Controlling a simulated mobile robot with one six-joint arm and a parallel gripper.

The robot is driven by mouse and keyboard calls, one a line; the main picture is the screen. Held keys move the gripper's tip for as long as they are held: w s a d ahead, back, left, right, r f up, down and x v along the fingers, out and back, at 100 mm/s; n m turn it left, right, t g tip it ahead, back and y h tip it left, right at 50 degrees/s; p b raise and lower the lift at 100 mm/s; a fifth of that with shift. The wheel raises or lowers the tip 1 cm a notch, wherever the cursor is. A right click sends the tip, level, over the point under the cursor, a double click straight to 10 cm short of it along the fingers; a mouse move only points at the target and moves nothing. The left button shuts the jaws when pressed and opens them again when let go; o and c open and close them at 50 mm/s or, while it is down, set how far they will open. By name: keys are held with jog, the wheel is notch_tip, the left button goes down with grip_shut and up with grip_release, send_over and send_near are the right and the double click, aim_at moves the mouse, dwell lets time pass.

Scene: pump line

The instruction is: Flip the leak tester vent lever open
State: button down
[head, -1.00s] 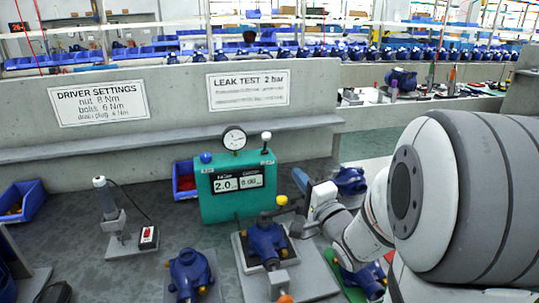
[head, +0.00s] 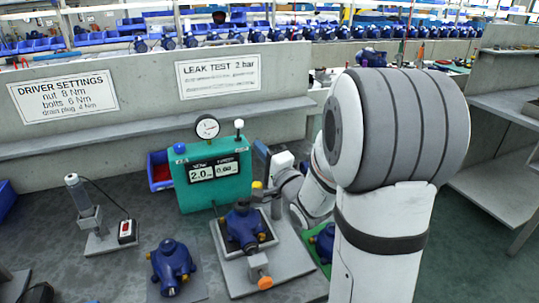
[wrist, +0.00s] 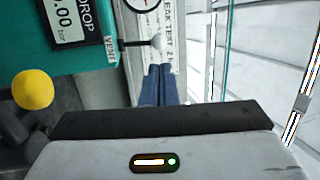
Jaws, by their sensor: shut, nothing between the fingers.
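The green leak tester (head: 185,192) stands on the bench with a round gauge (head: 207,127) on top and a display reading 2.0. Its vent lever (head: 239,124) stands upright at the top right corner and ends in a white ball. In the wrist view the lever's ball (wrist: 158,41) shows beside the VENT label. My gripper (head: 261,152) is to the right of the tester, slightly below the lever ball. In the wrist view its blue fingers (wrist: 157,72) are together and empty, with their tips just short of the ball; I see no clear contact.
A yellow knob (wrist: 32,90) is near the tester's right side. A blue pump (head: 243,225) sits on a fixture plate in front, with an orange knob (head: 265,283). Another blue pump (head: 172,264) is to its left.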

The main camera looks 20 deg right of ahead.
aim_at(241, 126)
jog(key=x, duration=0.8)
